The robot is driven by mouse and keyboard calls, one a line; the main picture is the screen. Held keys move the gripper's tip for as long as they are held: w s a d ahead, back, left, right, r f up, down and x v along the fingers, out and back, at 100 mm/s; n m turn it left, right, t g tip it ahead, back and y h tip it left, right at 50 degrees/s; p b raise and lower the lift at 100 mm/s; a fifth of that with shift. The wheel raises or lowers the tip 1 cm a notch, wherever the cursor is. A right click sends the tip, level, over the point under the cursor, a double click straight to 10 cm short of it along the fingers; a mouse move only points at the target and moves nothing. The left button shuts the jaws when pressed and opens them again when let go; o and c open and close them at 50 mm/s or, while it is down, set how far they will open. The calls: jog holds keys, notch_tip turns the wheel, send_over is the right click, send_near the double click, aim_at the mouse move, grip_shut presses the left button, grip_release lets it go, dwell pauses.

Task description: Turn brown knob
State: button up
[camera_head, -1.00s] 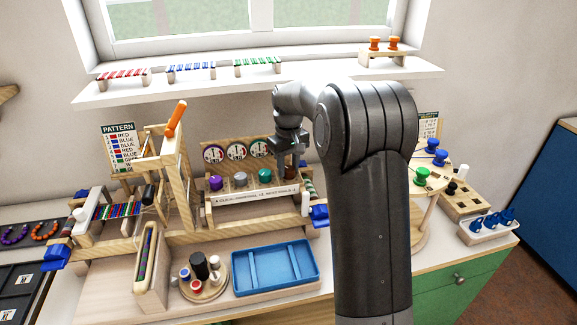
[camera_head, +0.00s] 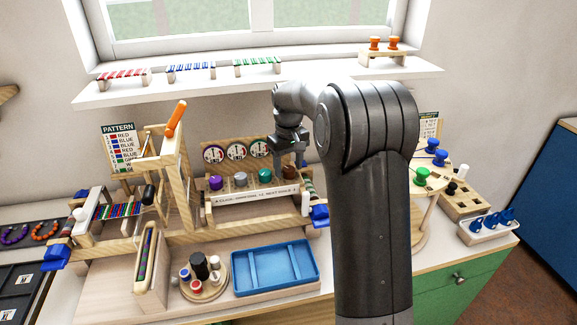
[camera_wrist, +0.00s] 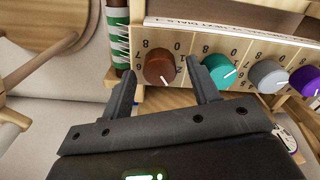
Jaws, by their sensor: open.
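The brown knob (camera_wrist: 160,68) is a round dial with a white pointer line on a wooden panel with printed numbers. In the wrist view it shows between the tips of my open gripper (camera_wrist: 161,76), one finger to each side, with small gaps. I cannot tell whether the fingers reach down past its top. In the head view my gripper (camera_head: 290,157) points down at the right end of the knob row, and the brown knob (camera_head: 289,173) is partly hidden by it.
The teal knob (camera_wrist: 219,68) sits close beside my right finger in the wrist view, followed by the grey knob (camera_wrist: 268,76) and purple knob (camera_wrist: 306,80). A green-and-white wound post (camera_wrist: 117,40) stands near the left finger. A blue tray (camera_head: 275,268) lies in front.

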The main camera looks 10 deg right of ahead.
aim_at(289, 169)
notch_tip(289, 169, up, 10)
jog(key=shift+r, duration=0.2)
dwell(0.3)
jog(key=s+a+r+m+t, duration=0.1)
jog(key=s+r, duration=0.2)
jog(key=s, duration=0.6)
jog(key=s+a+r+m+t, duration=0.1)
jog(key=s+r+t, duration=0.15)
jog(key=s, duration=0.65)
jog(key=s+f+m+t, duration=0.1)
jog(key=s+f, duration=0.2)
jog(key=s, duration=0.6)
jog(key=s+f+m+t, duration=0.1)
jog(key=s+f, duration=0.3)
jog(key=s, duration=0.5)
jog(key=shift+f, duration=0.15)
jog(key=shift+s, duration=0.1)
dwell(1.6)
